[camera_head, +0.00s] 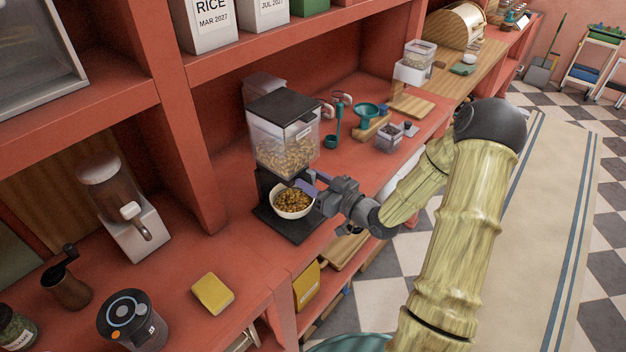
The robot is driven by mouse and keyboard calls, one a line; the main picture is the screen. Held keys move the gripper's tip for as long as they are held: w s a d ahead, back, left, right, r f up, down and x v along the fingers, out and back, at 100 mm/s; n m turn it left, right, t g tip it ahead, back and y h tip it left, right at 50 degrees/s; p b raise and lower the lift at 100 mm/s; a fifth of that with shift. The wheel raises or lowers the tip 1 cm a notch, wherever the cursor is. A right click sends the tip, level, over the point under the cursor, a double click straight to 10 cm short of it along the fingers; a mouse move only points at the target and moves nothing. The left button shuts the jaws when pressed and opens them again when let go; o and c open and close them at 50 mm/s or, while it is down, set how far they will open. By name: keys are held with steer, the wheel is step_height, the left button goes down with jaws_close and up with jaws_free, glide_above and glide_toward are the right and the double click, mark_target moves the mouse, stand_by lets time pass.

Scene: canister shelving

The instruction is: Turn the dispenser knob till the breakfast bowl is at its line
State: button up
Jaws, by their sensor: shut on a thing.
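The dispenser (284,138) stands on the red counter, with a clear hopper partly full of brown cereal and a dark lid. The breakfast bowl (292,203) is white and sits on the dispenser's black base, under the hopper. It holds a heap of cereal; its line cannot be made out. My gripper (318,190) is at the right front of the dispenser, just above the bowl's right edge. Its jaws are shut at the dispenser's front, where the knob is; my fingers mostly hide the knob.
A yellow sponge-like block (212,293), a dark round device (132,318) and a grinder (66,280) stand at the front left. A teal funnel (367,112) and a small clear container (389,137) stand behind my gripper. A red upright divides the shelving left of the dispenser.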

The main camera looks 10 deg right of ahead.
steer(key=shift+m, duration=0.9)
steer(key=o, duration=1)
steer(key=shift+w, duration=0.1)
steer(key=shift+c, duration=0.2)
steer(key=shift+s+d+f, duration=0.1)
steer(key=shift+s+d, duration=0.25)
steer(key=shift+s, duration=0.05)
steer(key=b+v, duration=0.3)
steer(key=v, duration=1.3)
steer(key=shift+s+b, duration=0.25)
steer(key=shift+b, duration=0.05)
